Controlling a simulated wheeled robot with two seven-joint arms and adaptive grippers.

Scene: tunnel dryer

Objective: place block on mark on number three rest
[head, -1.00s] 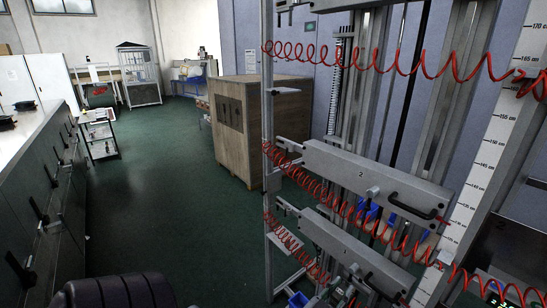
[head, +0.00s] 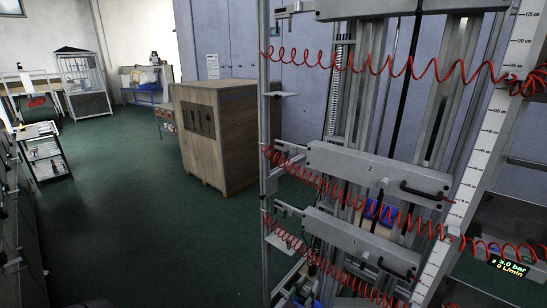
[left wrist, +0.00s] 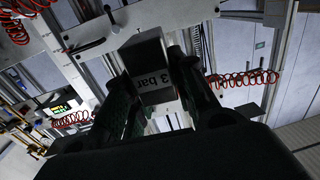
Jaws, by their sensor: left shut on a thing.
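My left gripper (left wrist: 148,78) is shut on a grey block (left wrist: 148,58) in the left wrist view. The block's near face carries the text "3 bar". It is held up in the air between the two dark fingers, apart from any rest. I cannot see the mark on a number three rest. My right gripper is not in view.
Red coiled hoses (head: 400,72) hang across the frame. A height scale (head: 485,135) stands at its right, beside a lit display (head: 508,267). A wooden crate (head: 215,140) and a small trolley (head: 45,155) stand left. Green floor between them is clear.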

